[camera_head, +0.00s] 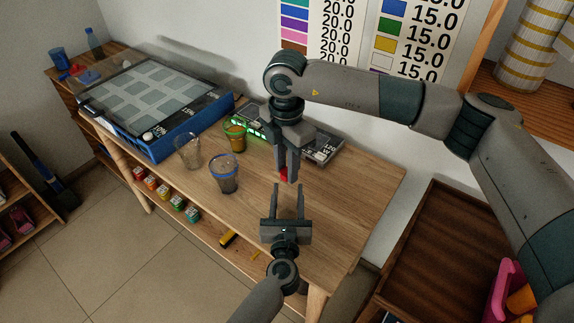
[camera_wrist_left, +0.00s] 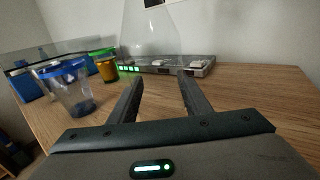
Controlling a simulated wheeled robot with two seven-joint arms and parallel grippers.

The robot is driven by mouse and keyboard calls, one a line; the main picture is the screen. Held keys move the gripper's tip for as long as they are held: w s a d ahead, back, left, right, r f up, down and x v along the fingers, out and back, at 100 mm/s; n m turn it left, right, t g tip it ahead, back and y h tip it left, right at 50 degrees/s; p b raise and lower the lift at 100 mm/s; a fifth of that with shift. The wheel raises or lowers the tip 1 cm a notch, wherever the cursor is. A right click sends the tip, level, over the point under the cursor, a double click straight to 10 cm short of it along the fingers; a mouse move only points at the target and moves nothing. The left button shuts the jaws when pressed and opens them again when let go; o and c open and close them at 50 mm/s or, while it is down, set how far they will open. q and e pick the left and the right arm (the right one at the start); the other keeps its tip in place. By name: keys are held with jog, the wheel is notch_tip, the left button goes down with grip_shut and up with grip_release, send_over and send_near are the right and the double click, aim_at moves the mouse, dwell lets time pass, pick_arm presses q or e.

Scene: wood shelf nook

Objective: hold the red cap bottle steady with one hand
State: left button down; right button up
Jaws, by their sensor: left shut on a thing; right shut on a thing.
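My right gripper (camera_head: 288,176) points down above the table, shut on a small red cap (camera_head: 284,173) that shows between its fingertips. My left gripper (camera_head: 287,189) is just below and in front of it, fingers parted around the red cap bottle. The bottle's body is hard to make out between those fingers. In the left wrist view the left gripper (camera_wrist_left: 160,80) shows its two fingers apart. A faint clear shape (camera_wrist_left: 150,35) stands beyond them; I cannot tell whether it is the bottle. The cap does not show clearly there.
A blue-rimmed cup (camera_head: 224,175), a clear cup (camera_head: 188,152) and a green-rimmed amber cup (camera_head: 235,136) stand left of the grippers. A flat grey device (camera_head: 322,150) lies behind. A blue-edged tray (camera_head: 180,138) fills the table's left end. The table's right side is clear.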

jog(key=m, duration=0.4)
jog(key=shift+m, duration=0.4)
jog(key=m, duration=0.3)
jog(key=shift+w, duration=0.1)
jog(key=o, duration=1)
jog(key=shift+r, duration=0.1)
jog(key=shift+r, duration=2.15)
jog(key=shift+c, duration=0.4)
